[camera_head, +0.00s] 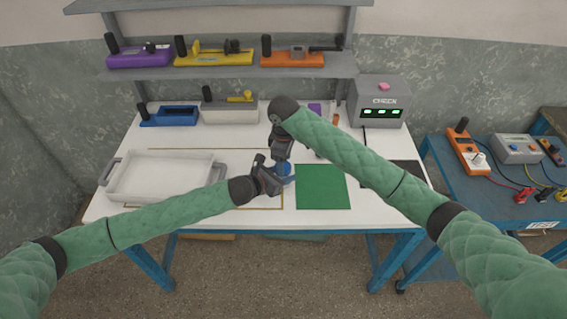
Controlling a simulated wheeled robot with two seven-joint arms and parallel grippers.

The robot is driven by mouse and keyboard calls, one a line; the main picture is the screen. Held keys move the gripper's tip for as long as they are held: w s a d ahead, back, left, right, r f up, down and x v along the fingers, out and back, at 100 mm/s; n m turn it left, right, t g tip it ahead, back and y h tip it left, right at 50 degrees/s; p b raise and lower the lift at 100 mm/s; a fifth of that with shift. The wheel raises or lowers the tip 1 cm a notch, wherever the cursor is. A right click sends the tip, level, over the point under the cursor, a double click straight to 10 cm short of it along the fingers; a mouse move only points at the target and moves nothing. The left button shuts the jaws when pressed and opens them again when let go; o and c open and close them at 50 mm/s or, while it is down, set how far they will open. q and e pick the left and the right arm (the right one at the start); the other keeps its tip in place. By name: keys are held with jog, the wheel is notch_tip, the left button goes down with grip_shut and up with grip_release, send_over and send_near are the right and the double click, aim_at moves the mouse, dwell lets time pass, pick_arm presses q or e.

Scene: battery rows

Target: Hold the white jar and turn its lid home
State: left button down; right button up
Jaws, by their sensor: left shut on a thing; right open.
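My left gripper (283,180) is shut on the jar, low over the middle of the white table. The jar's white body is mostly hidden by the fingers. A small blue round piece (285,168), which looks like the lid, shows at the fingers. My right gripper (283,156) points down from above, right over the blue piece, and is open. The picture is too small to tell whether its fingers touch the lid, or how the lid sits on the jar.
A green mat (322,187) lies right of the grippers, and a white tray (118,193) stands at the left. Colored battery holders (170,116) line the table's back and the shelf (225,73). A grey CHECK box (380,116) stands at the back right.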

notch_tip(320, 180, up, 3)
jog(key=shift+a+f, duration=0.1)
jog(key=shift+a, duration=0.05)
jog(key=shift+c, duration=0.4)
jog(key=w+d+r+n+t+h, duration=0.25)
jog(key=w+r, duration=0.25)
jog(key=r, duration=0.4)
jog(key=s+f+n, duration=0.1)
jog(key=f+n, duration=0.1)
jog(key=s+f+n+g+y, duration=0.1)
jog(key=s+f+n, duration=0.1)
jog(key=s+f+n+g, duration=0.1)
jog(key=f+n, duration=0.1)
jog(key=shift+s+a+y, duration=0.25)
jog(key=shift+a, duration=0.15)
jog(key=shift+s+a+n+g+y, duration=0.25)
jog(key=shift+a+n+y, duration=0.25)
jog(key=shift+n, duration=0.55)
jog(key=shift+a+n, duration=0.3)
jog(key=shift+n, duration=0.6)
